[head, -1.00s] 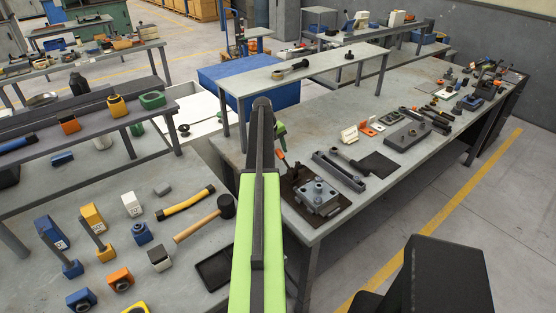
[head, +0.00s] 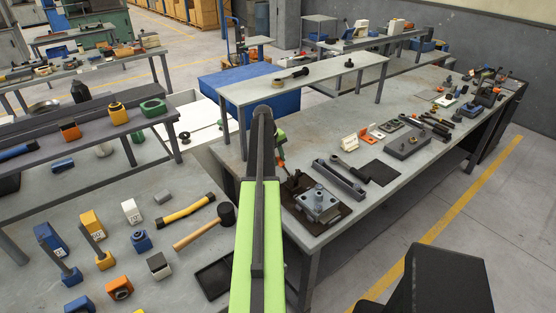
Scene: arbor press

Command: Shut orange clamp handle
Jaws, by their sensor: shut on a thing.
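The clamp with the orange handle (head: 282,163) is at the left end of the long grey bench, on a dark plate (head: 329,221) beside a grey metal block with bolts (head: 319,203). The handle stands up steeply, partly covered by my arm. My gripper (head: 281,152) is just right of my dark arm link, at the top of the orange handle. It is shut on the handle; its fingertips are small and largely hidden.
A raised grey shelf (head: 305,82) stands behind my arm. A grey bar (head: 340,180), a dark mat (head: 380,172) and several tools lie right of the clamp. The left table holds a mallet (head: 205,230) and several coloured blocks.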

